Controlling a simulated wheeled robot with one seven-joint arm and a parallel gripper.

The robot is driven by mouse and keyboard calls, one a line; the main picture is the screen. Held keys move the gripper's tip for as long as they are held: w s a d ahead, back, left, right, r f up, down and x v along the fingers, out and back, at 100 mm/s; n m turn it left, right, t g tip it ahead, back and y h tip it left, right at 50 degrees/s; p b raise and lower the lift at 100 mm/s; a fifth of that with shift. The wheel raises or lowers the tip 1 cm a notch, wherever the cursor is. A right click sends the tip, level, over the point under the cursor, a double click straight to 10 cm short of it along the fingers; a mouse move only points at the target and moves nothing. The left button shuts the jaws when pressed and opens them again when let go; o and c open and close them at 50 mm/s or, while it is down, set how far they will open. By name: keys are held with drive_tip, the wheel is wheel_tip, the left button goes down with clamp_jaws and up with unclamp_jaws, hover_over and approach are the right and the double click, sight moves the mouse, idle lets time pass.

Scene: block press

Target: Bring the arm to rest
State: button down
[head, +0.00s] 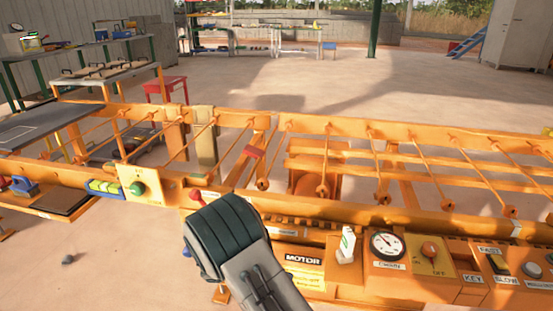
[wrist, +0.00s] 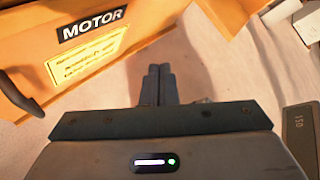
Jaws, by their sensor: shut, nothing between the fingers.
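In the wrist view, my gripper (wrist: 158,73) is shut, its two dark fingers side by side with nothing between them. It points down over pale floor, just right of the orange motor housing (wrist: 145,35) and apart from it as far as I can tell. In the head view my dark arm (head: 225,236) reaches up from the bottom middle in front of the orange machine (head: 420,215). The gripper's fingers are hidden in that view.
The machine's panel has a gauge (head: 387,245), an orange knob (head: 429,250) and a MOTOR label (head: 303,259). A red stool (head: 165,86) stands behind. Open floor lies beyond.

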drive_tip(key=s+d+r+m+g+y+p, duration=0.1)
drive_tip(key=s+d+r+m+y+p, duration=0.25)
drive_tip(key=r, duration=0.55)
drive_tip(key=s+d+r+m+g+y+p, duration=0.1)
drive_tip(key=s+d+r+m+g+p, duration=0.2)
drive_tip(key=r+m, duration=0.5)
drive_tip(key=s+d+r+m+y+p, duration=0.2)
drive_tip(key=s+d+r+m+p, duration=0.15)
drive_tip(key=r, duration=0.65)
drive_tip(key=s+d+r+m+t+y+p, duration=0.1)
drive_tip(key=s+r+m+y+p, duration=0.1)
drive_tip(key=s+r+m+p, duration=0.3)
drive_tip(key=s+d+r+m+t+y+p, duration=0.2)
drive_tip(key=s+r+m+p, duration=0.3)
drive_tip(key=r, duration=0.7)
drive_tip(key=s+m+y, duration=0.1)
drive_tip(key=s+m, duration=0.1)
drive_tip(key=m, duration=0.1)
drive_tip(key=shift+m+t+p, duration=0.3)
drive_tip(key=shift+s+r, duration=0.1)
